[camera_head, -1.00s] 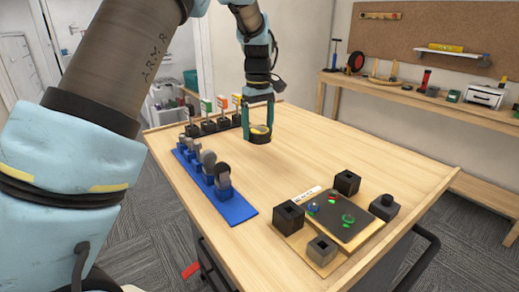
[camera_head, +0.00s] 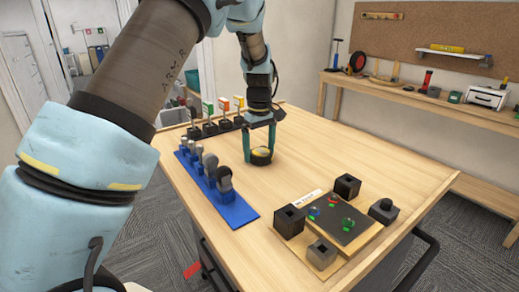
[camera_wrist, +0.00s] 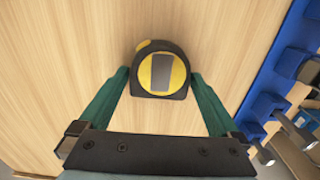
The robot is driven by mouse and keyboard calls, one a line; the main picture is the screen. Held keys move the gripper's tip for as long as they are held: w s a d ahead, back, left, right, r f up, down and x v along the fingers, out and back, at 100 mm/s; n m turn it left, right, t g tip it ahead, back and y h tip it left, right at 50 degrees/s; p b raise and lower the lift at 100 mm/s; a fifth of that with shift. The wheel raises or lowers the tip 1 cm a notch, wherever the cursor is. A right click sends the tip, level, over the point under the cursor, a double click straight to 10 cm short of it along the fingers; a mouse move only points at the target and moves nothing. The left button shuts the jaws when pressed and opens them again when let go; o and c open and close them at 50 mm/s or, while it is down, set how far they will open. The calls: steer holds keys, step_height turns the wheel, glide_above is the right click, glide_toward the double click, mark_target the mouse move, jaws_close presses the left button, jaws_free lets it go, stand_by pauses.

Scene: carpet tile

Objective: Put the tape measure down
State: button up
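The tape measure (camera_head: 261,157) has a black body with a yellow round face and a grey stripe. It also shows in the wrist view (camera_wrist: 161,72), between the tips of the two green fingers. My gripper (camera_head: 260,154) points down with one finger on each side of it and looks shut on it. The tape measure is low over the wooden tabletop (camera_head: 330,145), at or very near the surface; I cannot tell whether it touches.
A blue rack (camera_head: 236,211) with several grey-headed tools stands left of my gripper. Black holders with coloured tags (camera_head: 225,124) line the back left. A board (camera_head: 335,226) with black and grey blocks lies at the front right. The tabletop right of my gripper is clear.

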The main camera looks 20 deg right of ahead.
mark_target(259, 151)
steer(key=shift+r, duration=0.1)
step_height(259, 151, up, 12)
steer(key=b, duration=0.2)
stand_by(0.4)
stand_by(0.4)
